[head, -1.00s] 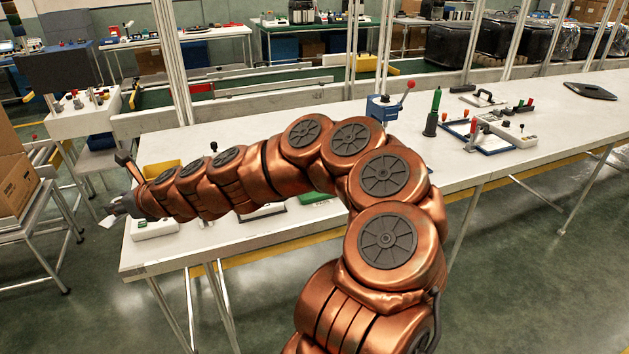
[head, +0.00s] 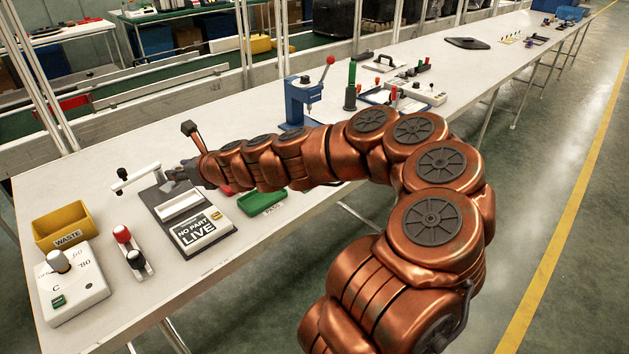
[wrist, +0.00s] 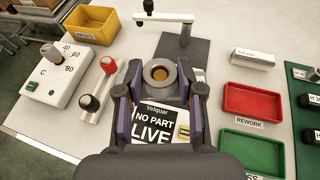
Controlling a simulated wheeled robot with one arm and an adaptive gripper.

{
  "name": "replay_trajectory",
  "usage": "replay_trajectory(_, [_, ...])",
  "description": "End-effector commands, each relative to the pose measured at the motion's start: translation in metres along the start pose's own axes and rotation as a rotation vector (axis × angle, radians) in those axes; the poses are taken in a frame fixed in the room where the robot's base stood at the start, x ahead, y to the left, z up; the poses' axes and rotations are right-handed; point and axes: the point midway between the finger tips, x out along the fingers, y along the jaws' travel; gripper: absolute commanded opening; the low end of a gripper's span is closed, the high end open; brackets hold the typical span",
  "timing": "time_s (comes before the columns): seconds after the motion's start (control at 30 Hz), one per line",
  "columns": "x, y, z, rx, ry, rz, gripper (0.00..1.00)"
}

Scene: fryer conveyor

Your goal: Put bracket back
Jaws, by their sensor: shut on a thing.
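My gripper (wrist: 160,82) is shut on a grey part with a round ring and an orange-brown centre, which I take to be the bracket (wrist: 160,69). In the head view my gripper (head: 176,173) is over the back of a dark fixture (head: 168,215) with a "NO PART LIVE" label. The fixture's dark base (wrist: 200,52) also shows in the wrist view, with a white arm and black knob (head: 122,174) at its back left. The bracket's underside is hidden, so I cannot tell whether it touches the fixture.
Left of the fixture stand a red-and-black-knobbed lever unit (head: 135,258), a dial box (head: 72,285) and a yellow WASTE bin (head: 64,227). A red REWORK tray (wrist: 253,99) and a green tray (head: 262,202) lie to the right. A blue press (head: 303,100) stands farther right.

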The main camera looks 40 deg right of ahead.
Motion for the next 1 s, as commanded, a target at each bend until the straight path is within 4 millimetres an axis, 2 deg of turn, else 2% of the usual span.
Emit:
replay_trajectory(0.03, [-0.004,-0.016,-0.015,0.011,0.0,-0.013,0.0])
replay_trajectory(0.47, [-0.058,-0.113,-0.1,0.036,0.001,-0.081,0.0])
replay_trajectory(0.7, [-0.102,-0.164,-0.146,0.055,0.002,-0.134,0.0])
replay_trajectory(1.0, [-0.165,-0.216,-0.196,0.085,0.004,-0.206,0.0])
